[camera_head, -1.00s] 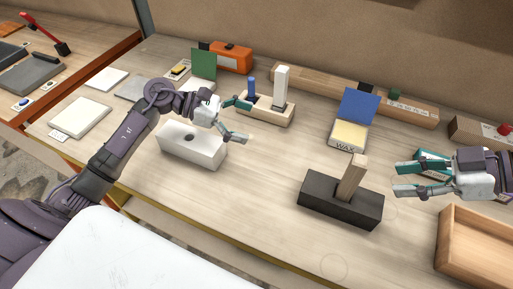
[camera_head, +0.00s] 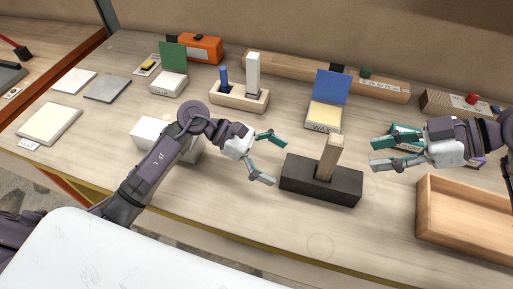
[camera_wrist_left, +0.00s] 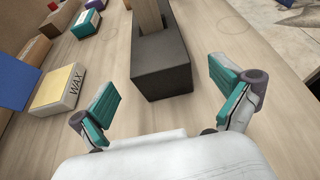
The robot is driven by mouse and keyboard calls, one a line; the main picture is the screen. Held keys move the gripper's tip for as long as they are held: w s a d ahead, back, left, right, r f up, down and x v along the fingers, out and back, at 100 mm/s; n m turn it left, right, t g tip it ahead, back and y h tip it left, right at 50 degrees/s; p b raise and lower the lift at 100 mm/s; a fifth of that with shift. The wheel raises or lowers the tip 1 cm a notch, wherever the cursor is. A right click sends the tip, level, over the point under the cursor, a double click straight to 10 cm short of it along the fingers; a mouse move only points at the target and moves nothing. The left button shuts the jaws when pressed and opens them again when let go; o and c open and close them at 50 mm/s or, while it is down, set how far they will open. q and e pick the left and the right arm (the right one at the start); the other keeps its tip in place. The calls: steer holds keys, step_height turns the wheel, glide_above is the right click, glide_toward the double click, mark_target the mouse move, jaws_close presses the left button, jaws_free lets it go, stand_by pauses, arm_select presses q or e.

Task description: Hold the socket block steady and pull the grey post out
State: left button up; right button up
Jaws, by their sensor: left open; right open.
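A dark, nearly black socket block (camera_head: 318,186) sits on the bench. A light brown, woody-looking post (camera_head: 329,158) stands upright in it. In the left wrist view the block (camera_wrist_left: 162,82) lies ahead between my spread fingers, with the post (camera_wrist_left: 147,16) cut off at the top edge. My left gripper (camera_head: 279,162) is open and empty, just left of the block's near end and apart from it. My right gripper (camera_head: 374,154) is open and empty, to the right of the post and clear of it.
A white block (camera_head: 152,129) sits partly behind my left arm. A wooden tray (camera_head: 428,225) is at the right. Behind are a WAX box (camera_head: 323,117) with a blue lid and a wooden holder (camera_head: 240,98) with a blue peg and white post. The bench in front is clear.

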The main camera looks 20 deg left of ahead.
mark_target(320, 180)
arm_select(q)
steer(key=shift+x, duration=1.45)
steer(key=c, duration=1.5)
